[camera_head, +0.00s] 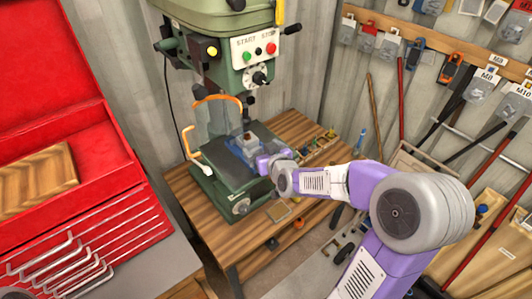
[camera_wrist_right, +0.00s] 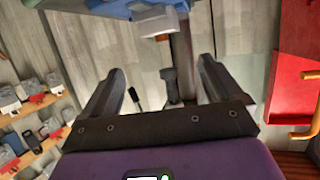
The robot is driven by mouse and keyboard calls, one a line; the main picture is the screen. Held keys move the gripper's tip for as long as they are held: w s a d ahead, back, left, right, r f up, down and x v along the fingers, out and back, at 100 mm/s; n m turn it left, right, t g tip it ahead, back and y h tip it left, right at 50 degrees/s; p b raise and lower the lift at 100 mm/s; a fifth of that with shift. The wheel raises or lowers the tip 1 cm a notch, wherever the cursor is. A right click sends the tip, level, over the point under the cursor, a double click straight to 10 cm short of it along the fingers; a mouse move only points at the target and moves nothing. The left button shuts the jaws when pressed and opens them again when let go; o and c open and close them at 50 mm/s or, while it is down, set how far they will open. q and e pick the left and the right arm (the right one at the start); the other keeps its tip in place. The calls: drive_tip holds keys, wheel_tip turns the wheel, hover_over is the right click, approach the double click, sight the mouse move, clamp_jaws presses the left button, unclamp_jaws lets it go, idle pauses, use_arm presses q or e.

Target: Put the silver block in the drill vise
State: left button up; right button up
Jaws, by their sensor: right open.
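The blue drill vise (camera_head: 236,147) sits on the dark table of the green drill press, below the chuck. A pale block-like piece (camera_wrist_right: 160,25) shows beyond the fingers at the top. My left gripper is not in view.
The drill press (camera_head: 205,60) stands over the wooden bench (camera_head: 233,232). Small parts stand at the bench's back right. A red toolbox (camera_head: 115,165) is at left; tools hang on the right wall.

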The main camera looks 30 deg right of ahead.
drive_tip(key=shift+v, duration=1.45)
